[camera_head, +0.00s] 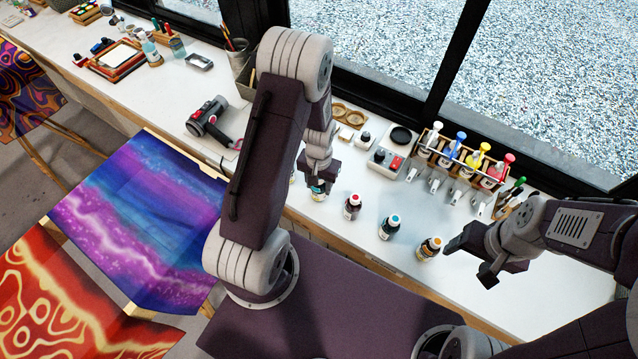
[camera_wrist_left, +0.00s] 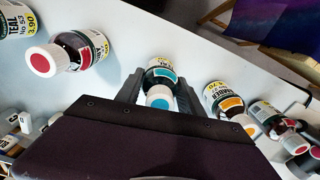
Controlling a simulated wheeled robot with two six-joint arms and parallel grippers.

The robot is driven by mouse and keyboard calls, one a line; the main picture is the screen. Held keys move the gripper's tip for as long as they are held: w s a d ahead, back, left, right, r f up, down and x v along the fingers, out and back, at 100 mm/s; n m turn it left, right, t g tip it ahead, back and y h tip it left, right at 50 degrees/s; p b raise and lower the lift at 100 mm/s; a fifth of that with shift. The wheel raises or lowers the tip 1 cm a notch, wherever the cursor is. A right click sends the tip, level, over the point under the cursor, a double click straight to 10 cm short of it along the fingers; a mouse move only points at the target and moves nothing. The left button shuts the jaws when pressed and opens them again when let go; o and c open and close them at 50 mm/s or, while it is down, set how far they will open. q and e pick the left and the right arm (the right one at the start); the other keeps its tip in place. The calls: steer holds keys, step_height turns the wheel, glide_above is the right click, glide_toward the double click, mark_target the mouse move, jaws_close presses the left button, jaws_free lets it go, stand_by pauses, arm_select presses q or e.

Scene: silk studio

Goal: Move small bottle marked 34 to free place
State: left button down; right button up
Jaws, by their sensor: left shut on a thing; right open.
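My left gripper (camera_head: 318,172) is shut on a small bottle with a teal cap (camera_head: 318,190) at the front edge of the white counter. In the left wrist view the same held bottle (camera_wrist_left: 160,80) sits between the fingers; its number cannot be read. A row of small bottles stands to its right on the counter: a red-capped one (camera_head: 352,208), a teal-capped one (camera_head: 389,229) and an orange-capped one (camera_head: 430,249). I cannot tell which bottle is marked 34. My right gripper (camera_head: 470,258) is open and empty, to the right of the orange-capped bottle.
A wooden rack (camera_head: 458,160) of bottles with coloured tops stands at the back of the counter (camera_head: 330,262). A grey-and-red device (camera_head: 384,161) is left of it. A handheld tool (camera_head: 208,117) lies further left. Some bare counter lies between the small-bottle row and the rack.

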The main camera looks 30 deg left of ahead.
arm_select(q)
steer(key=shift+f, duration=0.25)
steer(key=c, duration=0.7)
jaws_free()
steer(key=shift+r, duration=0.1)
